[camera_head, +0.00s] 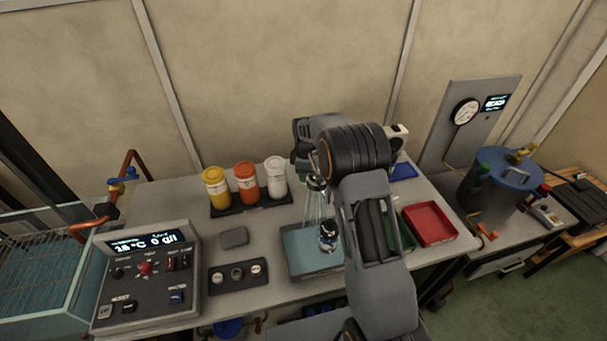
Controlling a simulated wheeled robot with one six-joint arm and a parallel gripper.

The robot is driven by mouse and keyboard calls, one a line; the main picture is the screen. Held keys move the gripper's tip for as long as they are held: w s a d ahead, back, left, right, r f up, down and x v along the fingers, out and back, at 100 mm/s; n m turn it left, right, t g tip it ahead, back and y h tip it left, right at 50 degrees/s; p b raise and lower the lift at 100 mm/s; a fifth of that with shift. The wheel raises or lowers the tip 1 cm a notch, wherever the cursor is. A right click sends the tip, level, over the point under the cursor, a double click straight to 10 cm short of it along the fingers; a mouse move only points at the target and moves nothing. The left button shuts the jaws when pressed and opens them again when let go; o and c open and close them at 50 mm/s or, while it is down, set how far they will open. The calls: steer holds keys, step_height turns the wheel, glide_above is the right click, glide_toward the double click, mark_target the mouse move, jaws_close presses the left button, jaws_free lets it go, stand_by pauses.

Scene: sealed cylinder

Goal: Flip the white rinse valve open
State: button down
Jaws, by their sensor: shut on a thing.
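My arm reaches up from the bottom and folds over at the middle of the picture. My gripper (305,160) is at its far end, mostly hidden by the arm. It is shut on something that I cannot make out. Thin pale streams (316,205) that look like water fall just below it into a blue-grey tray (303,270). A small dark bottle-like thing (328,236) stands among the streams. A whitish fitting (398,131) shows just right of my arm's elbow; I cannot tell whether it is the rinse valve. No valve lever shows clearly.
Yellow (216,188), orange (246,182) and white (276,177) bottles stand in a black rack at left. A control box (145,275) and a black button panel (238,275) sit in front. A red tray (430,224) and a blue-lidded vessel (495,185) are at right.

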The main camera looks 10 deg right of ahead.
steer(key=c, duration=0.9)
jaws_free()
steer(key=shift+o, duration=0.2)
step_height(320, 180, up, 14)
steer(key=b, duration=0.1)
